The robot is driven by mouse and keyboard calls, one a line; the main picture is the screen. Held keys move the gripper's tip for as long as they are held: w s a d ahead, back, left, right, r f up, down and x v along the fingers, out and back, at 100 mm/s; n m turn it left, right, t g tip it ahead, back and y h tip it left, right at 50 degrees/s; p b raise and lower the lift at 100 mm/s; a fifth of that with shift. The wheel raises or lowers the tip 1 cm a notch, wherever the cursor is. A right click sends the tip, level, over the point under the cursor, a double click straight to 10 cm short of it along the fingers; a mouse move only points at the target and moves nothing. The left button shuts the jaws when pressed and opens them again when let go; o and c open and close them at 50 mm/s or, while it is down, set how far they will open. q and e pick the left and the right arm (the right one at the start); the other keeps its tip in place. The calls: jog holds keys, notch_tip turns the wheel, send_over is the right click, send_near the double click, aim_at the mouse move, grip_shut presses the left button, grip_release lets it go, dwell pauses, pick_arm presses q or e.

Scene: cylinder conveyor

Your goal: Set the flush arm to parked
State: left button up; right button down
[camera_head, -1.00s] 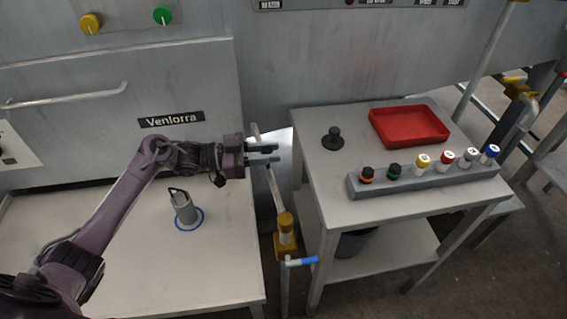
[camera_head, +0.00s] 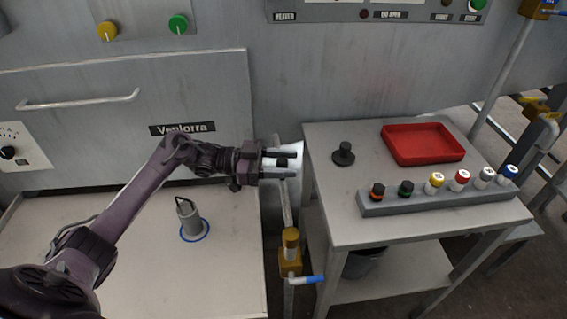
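A slim grey metal arm (camera_head: 286,208), which looks like the flush arm, rises from a yellow joint (camera_head: 291,240) on a post between the two tables. A short lever with a blue grip (camera_head: 306,279) sticks out to the right just below that joint. My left gripper (camera_head: 284,162) is at the upper part of the grey arm, with its fingers apart and pointing right. The fingers cover part of the arm, and a small dark piece shows between them. I cannot tell whether they touch the arm. My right gripper is not in view.
The right table (camera_head: 345,205) holds a red tray (camera_head: 425,158), a black knob-like piece (camera_head: 343,155) and a grey rack (camera_head: 440,202) with several coloured-cap vials. A grey cup (camera_head: 188,217) stands in a blue ring on the left table. The Venlorra cabinet (camera_head: 100,125) stands behind.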

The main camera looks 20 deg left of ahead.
pick_arm(q)
jog(key=shift+a, duration=0.15)
jog(key=shift+s+a+f, duration=0.1)
jog(key=shift+s+a, duration=0.05)
jog(key=shift+a, duration=0.1)
jog(key=b+v, duration=0.1)
jog(key=v, duration=0.6)
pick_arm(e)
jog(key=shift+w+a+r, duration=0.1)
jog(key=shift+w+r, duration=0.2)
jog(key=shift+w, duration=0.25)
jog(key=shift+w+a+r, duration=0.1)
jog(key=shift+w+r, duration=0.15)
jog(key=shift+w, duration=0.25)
